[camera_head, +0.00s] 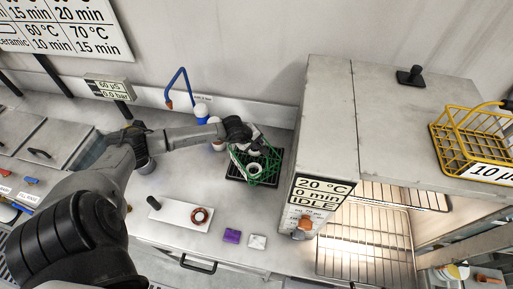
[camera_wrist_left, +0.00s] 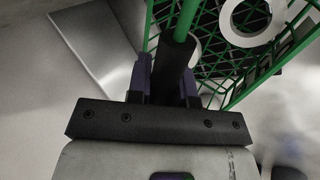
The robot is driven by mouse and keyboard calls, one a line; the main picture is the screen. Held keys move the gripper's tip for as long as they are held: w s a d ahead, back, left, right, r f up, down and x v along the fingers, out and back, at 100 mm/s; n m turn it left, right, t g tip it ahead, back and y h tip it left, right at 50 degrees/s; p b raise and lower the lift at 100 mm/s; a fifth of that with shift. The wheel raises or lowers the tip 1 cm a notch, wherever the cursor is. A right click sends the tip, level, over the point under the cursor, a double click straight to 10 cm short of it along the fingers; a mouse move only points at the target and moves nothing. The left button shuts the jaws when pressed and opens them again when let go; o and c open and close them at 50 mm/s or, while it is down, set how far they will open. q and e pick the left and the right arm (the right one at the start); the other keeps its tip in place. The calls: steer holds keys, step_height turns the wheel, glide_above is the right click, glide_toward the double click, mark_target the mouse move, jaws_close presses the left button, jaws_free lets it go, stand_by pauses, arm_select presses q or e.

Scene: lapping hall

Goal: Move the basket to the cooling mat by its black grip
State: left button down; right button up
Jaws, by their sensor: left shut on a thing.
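The green wire basket (camera_head: 270,164) holds white rings and shows over the black cooling mat (camera_head: 236,179) on the bench in the head view. I cannot tell whether it rests on the mat or hangs just above it. My left gripper (camera_head: 240,146) reaches it from the left, at its upper left side. In the left wrist view the fingers (camera_wrist_left: 164,82) are shut on the black grip (camera_wrist_left: 177,65) of the basket's green handle. The green basket mesh (camera_wrist_left: 210,75) and a white ring lie just beyond. My right gripper is not in view.
An oven (camera_head: 325,130) with a "20 °C, IDLE" display stands right of the mat. A yellow basket (camera_head: 465,150) is at far right. A white plate (camera_head: 178,215) with a ring, a purple block (camera_head: 232,236) and a white block (camera_head: 257,241) lie in front.

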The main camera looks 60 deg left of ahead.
arm_select(q)
steer(key=shift+f, duration=1.9)
steer(key=c, duration=1)
jaws_free()
